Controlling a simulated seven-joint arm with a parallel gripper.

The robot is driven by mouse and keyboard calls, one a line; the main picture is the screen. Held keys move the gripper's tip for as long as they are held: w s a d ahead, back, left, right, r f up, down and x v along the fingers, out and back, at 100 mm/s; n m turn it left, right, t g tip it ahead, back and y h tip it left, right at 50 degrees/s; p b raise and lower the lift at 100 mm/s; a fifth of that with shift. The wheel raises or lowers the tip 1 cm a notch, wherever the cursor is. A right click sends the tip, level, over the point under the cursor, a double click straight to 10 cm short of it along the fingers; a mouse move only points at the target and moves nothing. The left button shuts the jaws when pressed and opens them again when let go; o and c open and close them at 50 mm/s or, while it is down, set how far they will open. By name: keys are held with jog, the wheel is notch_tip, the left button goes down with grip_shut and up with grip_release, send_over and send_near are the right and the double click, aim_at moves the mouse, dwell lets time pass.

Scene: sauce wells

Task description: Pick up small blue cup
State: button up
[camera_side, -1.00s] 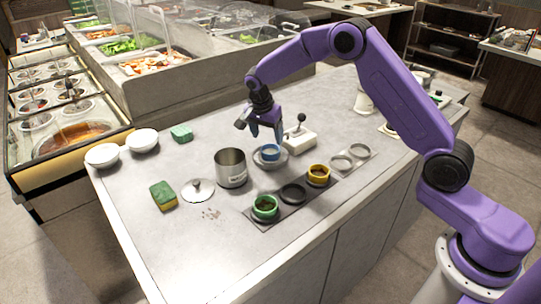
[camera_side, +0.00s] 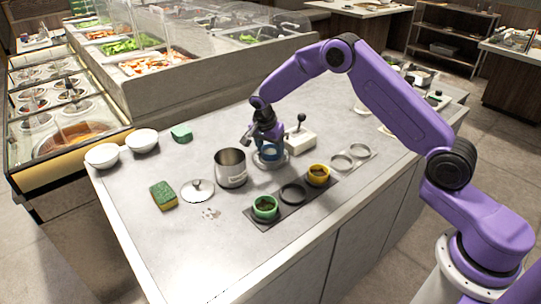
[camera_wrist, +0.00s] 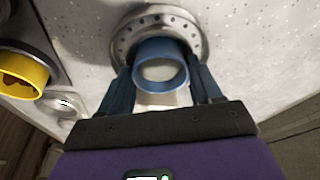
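The small blue cup (camera_side: 271,156) stands upright on a round metal dish (camera_side: 260,163) near the middle of the counter. In the wrist view the cup (camera_wrist: 160,50) is seen from above with a pale inside, on the perforated metal rim (camera_wrist: 122,38). My gripper (camera_side: 267,147) is lowered over the cup. In the wrist view my gripper (camera_wrist: 160,72) has its dark blue fingers on either side of the cup, apart, with no clear squeeze visible. The side view hides part of the cup behind the fingers.
A steel pot (camera_side: 230,170) stands close on the left, a white box with a black lever (camera_side: 299,138) close behind right. A dark tray (camera_side: 277,208) in front holds a green cup (camera_side: 264,208) and a yellow cup (camera_side: 317,175). A lid (camera_side: 197,191) and sponge (camera_side: 163,196) lie left.

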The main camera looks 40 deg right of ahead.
jog(key=shift+c, duration=1.4)
jog(key=shift+r, duration=0.15)
jog(key=shift+r, duration=0.65)
jog(key=s+r, duration=1.1)
jog(key=s, duration=0.3)
jog(key=shift+d+r, duration=0.15)
jog(key=shift+r, duration=0.05)
